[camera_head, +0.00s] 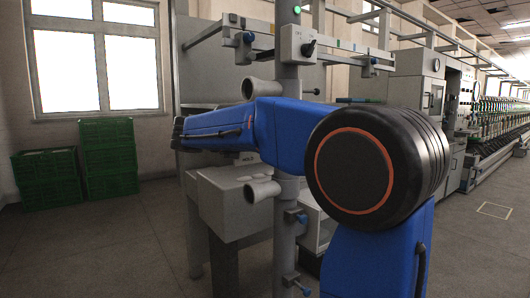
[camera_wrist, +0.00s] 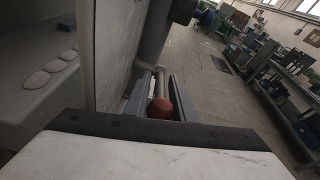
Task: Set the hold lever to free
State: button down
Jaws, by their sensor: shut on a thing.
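The hold lever shows in the wrist view as a pale rod (camera_wrist: 160,82) with a red ball knob (camera_wrist: 161,109) at its near end. My gripper (camera_wrist: 161,95) has its two grey fingers on either side of the lever and is shut on it. In the head view my blue arm covers the gripper and the lever. A small label plate (camera_head: 249,159) shows just below my arm, on the grey machine. Its lettering is too small to read surely. I cannot tell the lever's set position.
A grey post (camera_head: 288,220) with blue clamps stands close to my arm. A grey box (camera_head: 228,205) sits left of it. Green crates (camera_head: 107,160) stand under the window. A long row of machines (camera_head: 490,120) runs along the right. Floor is clear at front left.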

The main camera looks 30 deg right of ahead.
jog(key=c, duration=1.8)
grip_release()
jog(key=shift+a, duration=0.1)
jog(key=v, duration=1.7)
jog(key=shift+a, duration=0.1)
